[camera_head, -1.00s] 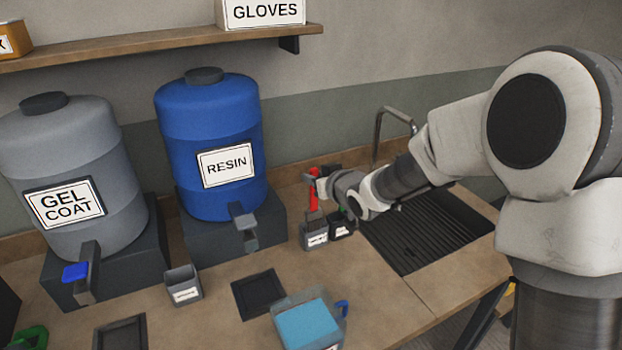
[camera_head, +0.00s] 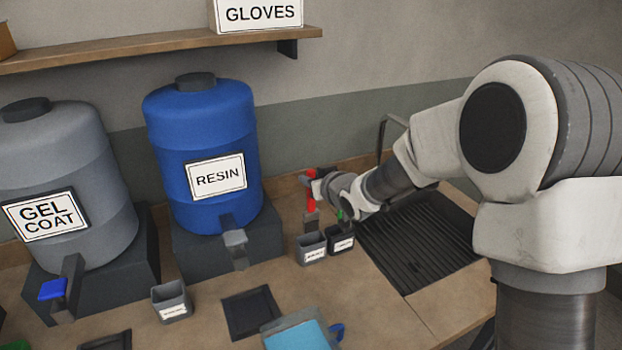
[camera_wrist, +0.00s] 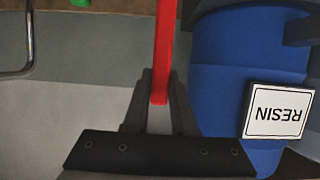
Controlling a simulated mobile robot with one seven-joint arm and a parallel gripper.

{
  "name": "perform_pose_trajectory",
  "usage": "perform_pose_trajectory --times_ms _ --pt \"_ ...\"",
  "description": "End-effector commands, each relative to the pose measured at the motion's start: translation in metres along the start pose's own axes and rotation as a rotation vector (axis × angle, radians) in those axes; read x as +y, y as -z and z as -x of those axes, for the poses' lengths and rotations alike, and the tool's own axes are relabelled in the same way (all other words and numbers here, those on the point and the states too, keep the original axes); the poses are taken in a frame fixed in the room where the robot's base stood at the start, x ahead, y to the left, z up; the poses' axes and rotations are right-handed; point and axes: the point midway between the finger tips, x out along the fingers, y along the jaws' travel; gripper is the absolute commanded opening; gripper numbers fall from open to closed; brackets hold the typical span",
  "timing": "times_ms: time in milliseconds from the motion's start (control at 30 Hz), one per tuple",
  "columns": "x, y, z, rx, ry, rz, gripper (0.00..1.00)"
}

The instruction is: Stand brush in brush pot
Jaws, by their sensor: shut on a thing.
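The brush (camera_head: 311,204) has a red handle and a grey lower end. It hangs roughly upright from my gripper (camera_head: 314,179). In the wrist view the red handle (camera_wrist: 164,45) runs between the two fingers of my gripper (camera_wrist: 159,85), which is shut on it. A small grey open pot (camera_head: 311,248) stands on the bench just below the brush. The brush's lower end shows at or just above the pot's far rim; I cannot tell whether it is directly over the opening. The pot's label is too small to read.
A darker pot (camera_head: 341,240) stands close right of the grey pot, with something green above it. The blue resin drum (camera_head: 206,150) is left, the ribbed sink drainer (camera_head: 408,252) right. Another small grey pot (camera_head: 171,301) and a dark tray (camera_head: 250,313) are in front.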

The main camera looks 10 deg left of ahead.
Motion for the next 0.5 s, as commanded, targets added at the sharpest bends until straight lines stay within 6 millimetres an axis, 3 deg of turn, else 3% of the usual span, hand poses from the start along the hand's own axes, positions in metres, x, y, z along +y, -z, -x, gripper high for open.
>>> perform_pose_trajectory --times_ms 200,500 --pt "0.001 -0.001 0.000 0.002 -0.001 0.000 0.00" --pt "0.000 -0.021 -0.009 0.001 0.000 0.000 0.00"
